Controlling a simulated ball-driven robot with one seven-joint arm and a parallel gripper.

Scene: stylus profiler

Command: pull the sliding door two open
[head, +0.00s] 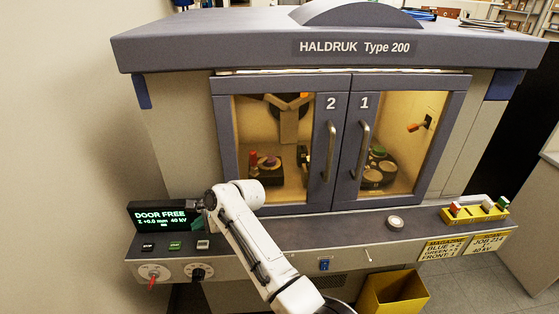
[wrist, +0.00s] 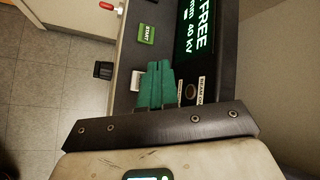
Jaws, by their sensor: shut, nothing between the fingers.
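Sliding door two (head: 285,96), marked "2", is the left framed glass door of the grey Haldruk cabinet. Its upright bar handle (head: 331,152) is near its right edge. The door stands shut, its edge meeting door one. My gripper (wrist: 158,68) shows in the wrist view with its two teal fingers together and empty, over the control console. In the head view my white arm reaches to the left end of the console, well left of and below the handle. My fingers are hard to see there. The handle is not in the wrist view.
Door one (head: 417,92) with its handle (head: 363,147) is on the right. A lit display (head: 160,217) reading "DOOR FREE" stands by my wrist, above several buttons. A yellow bin (head: 393,294) stands below.

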